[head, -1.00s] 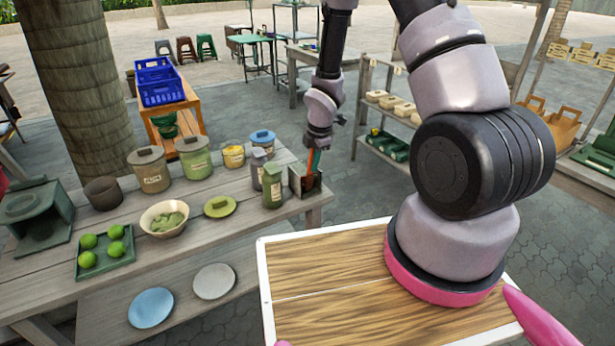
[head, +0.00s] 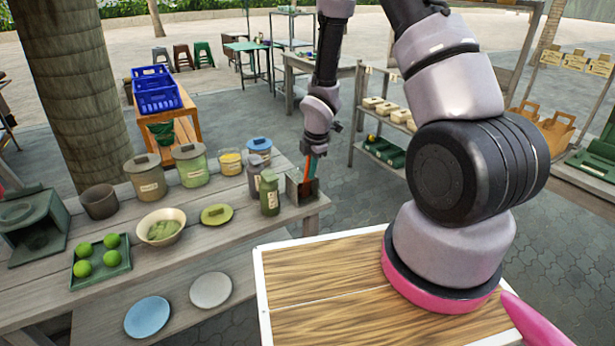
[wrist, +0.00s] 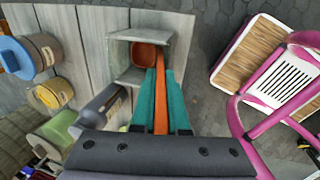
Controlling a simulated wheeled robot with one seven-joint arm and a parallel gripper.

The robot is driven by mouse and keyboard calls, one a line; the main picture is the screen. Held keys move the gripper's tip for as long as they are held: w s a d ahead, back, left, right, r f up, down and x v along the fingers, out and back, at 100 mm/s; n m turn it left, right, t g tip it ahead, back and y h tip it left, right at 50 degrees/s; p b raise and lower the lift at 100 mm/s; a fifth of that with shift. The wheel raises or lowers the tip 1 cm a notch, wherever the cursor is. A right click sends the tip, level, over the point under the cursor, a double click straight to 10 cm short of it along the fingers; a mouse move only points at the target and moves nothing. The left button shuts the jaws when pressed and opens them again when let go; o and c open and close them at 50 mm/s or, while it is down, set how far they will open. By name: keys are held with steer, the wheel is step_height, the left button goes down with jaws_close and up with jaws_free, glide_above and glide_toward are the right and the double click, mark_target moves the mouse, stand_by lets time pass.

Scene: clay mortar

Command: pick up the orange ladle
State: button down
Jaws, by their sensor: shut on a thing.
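The orange ladle (wrist: 161,88) shows in the wrist view, its handle running between the teal fingers of my gripper (wrist: 161,105). Its bowl (wrist: 145,57) lies in the opening of a grey open box (wrist: 128,36) at the table's edge. In the head view my gripper (head: 312,160) is over that box (head: 303,188) at the right end of the table, and a strip of the orange handle (head: 307,172) shows beside the teal. My gripper is shut on the ladle's handle. I cannot tell whether the bowl touches the box.
Dark bottles and a green bottle (head: 269,193) stand close left of the box. Lidded jars (head: 190,165), a bowl (head: 161,227), a tray of green fruit (head: 102,275) and plates (head: 210,290) share the grey wooden table. Open paving lies right of the box.

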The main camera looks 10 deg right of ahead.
steer(key=v, duration=0.3)
steer(key=w+v, duration=0.1)
steer(key=v, duration=0.2)
steer(key=w+v, duration=0.1)
steer(key=v, duration=0.2)
steer(key=shift+a+r, duration=0.3)
steer(key=shift+r, duration=0.3)
stand_by(2.2)
